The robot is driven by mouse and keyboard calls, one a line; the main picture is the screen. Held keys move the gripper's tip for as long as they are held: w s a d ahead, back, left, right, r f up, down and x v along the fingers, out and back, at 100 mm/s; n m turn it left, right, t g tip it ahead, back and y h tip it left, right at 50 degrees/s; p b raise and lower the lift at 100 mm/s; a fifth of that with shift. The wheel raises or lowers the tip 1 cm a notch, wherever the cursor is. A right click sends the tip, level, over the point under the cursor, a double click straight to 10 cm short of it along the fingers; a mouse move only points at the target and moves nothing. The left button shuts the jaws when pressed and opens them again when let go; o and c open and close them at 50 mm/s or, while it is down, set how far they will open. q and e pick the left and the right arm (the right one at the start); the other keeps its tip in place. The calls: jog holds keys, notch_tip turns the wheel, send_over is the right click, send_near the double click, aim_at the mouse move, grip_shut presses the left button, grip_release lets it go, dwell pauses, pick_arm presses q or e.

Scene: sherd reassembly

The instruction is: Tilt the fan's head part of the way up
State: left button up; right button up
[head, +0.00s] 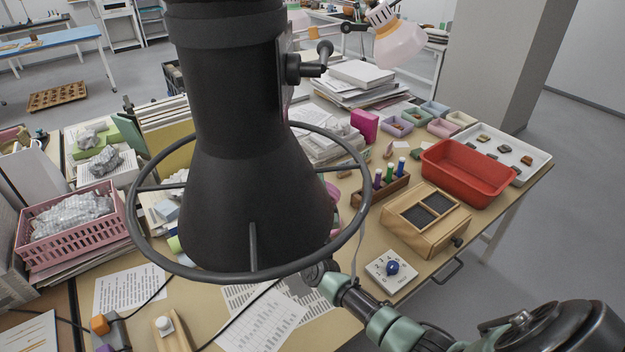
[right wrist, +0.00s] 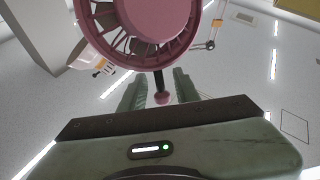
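The fan (right wrist: 160,18) shows in the right wrist view as a dusty-pink round head with a ribbed cage, at the top of the picture. A small pink knob (right wrist: 162,97) on a short stem sticks out below its rim. My right gripper (right wrist: 157,80) is open beneath the head, its two greenish fingers on either side of the knob, with a gap visible between. I cannot tell whether either finger touches it. In the head view a black hood hides my right gripper and most of the fan; a pink edge shows beside the hood. My left gripper is not in view.
The large black conical hood (head: 250,190) with a ring handle fills the head view's middle, above the table. Right of it are a wooden box (head: 425,235), a red tray (head: 467,172) and a blue-knobbed device (head: 392,268). A pink basket (head: 70,228) stands left.

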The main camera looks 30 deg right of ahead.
jog(key=b+v, duration=0.1)
jog(key=v, duration=0.6)
jog(key=shift+s+r, duration=0.1)
